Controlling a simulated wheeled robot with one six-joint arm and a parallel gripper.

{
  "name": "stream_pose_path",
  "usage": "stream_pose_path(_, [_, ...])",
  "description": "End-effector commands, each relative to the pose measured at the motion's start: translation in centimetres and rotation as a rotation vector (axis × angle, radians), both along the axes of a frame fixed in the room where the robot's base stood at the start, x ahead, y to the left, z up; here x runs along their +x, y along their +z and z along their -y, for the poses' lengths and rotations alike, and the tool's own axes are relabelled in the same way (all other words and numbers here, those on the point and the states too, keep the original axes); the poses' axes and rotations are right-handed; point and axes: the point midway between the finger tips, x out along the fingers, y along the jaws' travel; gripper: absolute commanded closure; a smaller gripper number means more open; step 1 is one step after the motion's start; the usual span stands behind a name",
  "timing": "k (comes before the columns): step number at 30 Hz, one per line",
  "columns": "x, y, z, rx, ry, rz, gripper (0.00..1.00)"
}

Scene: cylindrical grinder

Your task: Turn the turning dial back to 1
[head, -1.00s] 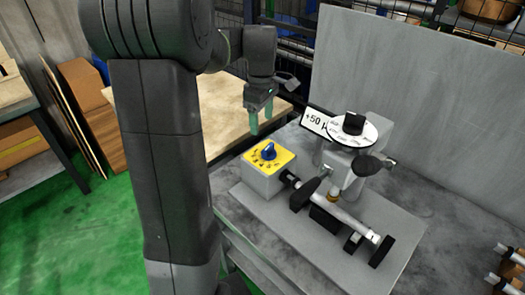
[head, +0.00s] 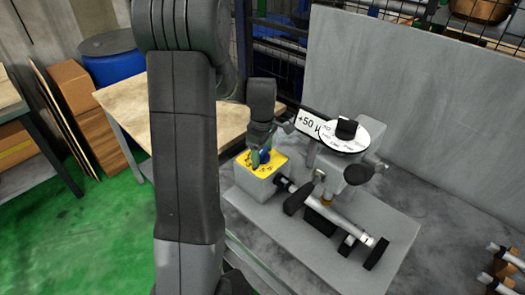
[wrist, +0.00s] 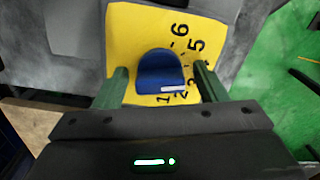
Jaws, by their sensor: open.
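The turning dial is a blue knob (wrist: 160,70) on the yellow numbered face (wrist: 125,35) of a grey box (head: 252,185). In the wrist view its white mark lies on the side near 2 and 3; I cannot tell exactly which number it points to. The 1, 2, 5 and 6 are readable there. My gripper (wrist: 162,82) is open, with one green finger on each side of the knob and gaps visible between. In the head view my gripper (head: 259,158) is down over the dial and hides part of it.
Right of the box stands the grinder with a white round dial (head: 344,134), a "+50" sign (head: 310,123) and a cylindrical bar (head: 335,222) on a grey plate. A wooden table (head: 130,105) is behind left. A grey panel (head: 400,75) rises behind.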

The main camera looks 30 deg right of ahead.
Motion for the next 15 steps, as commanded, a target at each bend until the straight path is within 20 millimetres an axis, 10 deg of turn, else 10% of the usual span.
stream_pose_path(9, [0.01,0.04,0.0,0.0,0.0,0.0,0.78])
stream_pose_path(15, [0.01,0.04,0.0,0.0,-0.011,0.0,0.78])
